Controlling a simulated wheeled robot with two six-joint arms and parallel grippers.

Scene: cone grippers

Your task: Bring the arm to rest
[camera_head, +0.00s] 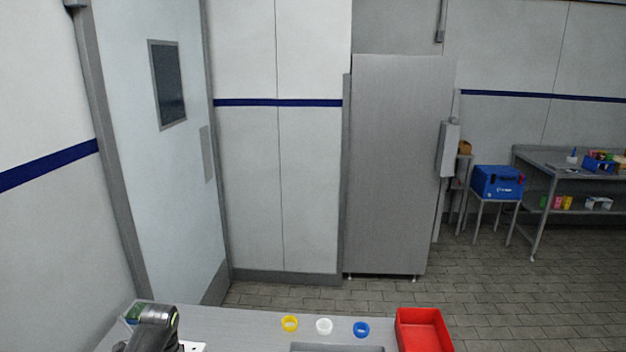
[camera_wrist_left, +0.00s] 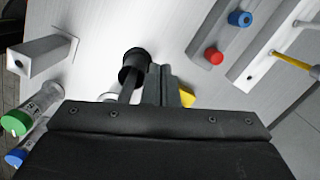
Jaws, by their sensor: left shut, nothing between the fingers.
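My left arm (camera_head: 156,325) shows at the bottom left of the head view, low over the table (camera_head: 235,325); its fingertips are out of sight there. In the left wrist view my left gripper (camera_wrist_left: 163,84) is shut and empty, its dark fingers together above the light tabletop. A black cup-like object (camera_wrist_left: 134,62) stands just beyond and left of the fingers. A yellow piece (camera_wrist_left: 187,97) is partly hidden behind the fingers on the right. My right arm and gripper are in neither view.
The wrist view shows a grey block (camera_wrist_left: 42,58), bottles with green (camera_wrist_left: 35,110) and blue caps, and red (camera_wrist_left: 213,56) and blue (camera_wrist_left: 240,19) knobs.

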